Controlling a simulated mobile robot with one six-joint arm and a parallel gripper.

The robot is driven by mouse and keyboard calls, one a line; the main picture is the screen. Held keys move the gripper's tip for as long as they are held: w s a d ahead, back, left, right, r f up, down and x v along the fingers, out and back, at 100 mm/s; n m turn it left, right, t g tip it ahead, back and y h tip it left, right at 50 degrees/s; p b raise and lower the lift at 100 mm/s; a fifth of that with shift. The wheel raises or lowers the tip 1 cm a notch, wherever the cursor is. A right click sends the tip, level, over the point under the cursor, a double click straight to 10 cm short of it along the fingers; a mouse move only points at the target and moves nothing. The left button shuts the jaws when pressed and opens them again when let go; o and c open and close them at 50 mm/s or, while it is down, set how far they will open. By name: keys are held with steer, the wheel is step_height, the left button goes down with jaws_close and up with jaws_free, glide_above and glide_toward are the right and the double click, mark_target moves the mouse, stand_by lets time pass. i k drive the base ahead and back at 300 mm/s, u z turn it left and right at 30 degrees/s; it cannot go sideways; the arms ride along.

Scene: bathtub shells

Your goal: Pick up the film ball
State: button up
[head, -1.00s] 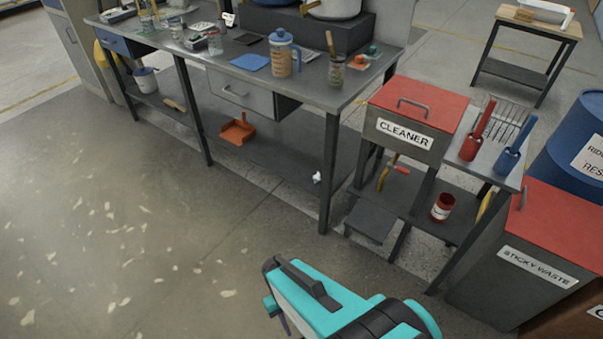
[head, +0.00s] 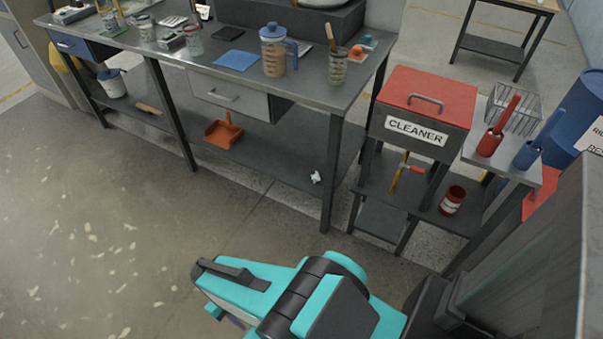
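A small crumpled white lump, which looks like the film ball (head: 316,178), lies on the dark lower shelf (head: 265,160) of the workbench, near its front edge and left of the front right leg. The teal and black end part of my arm (head: 260,285) is at the bottom centre, in front of the bench and apart from the lump. My gripper's fingers cannot be made out, so I cannot tell whether they are open or shut. The lump is in plain view with nothing held around it.
An orange dustpan (head: 223,131) lies on the same shelf, left of the lump. The bench leg (head: 331,175) stands just right of it. A cleaner box with a red lid (head: 425,95) stands on a stand at the right.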

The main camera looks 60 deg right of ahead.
mark_target(315, 177)
steer(key=u, duration=0.1)
steer(key=i, duration=1.3)
steer(key=z, duration=0.1)
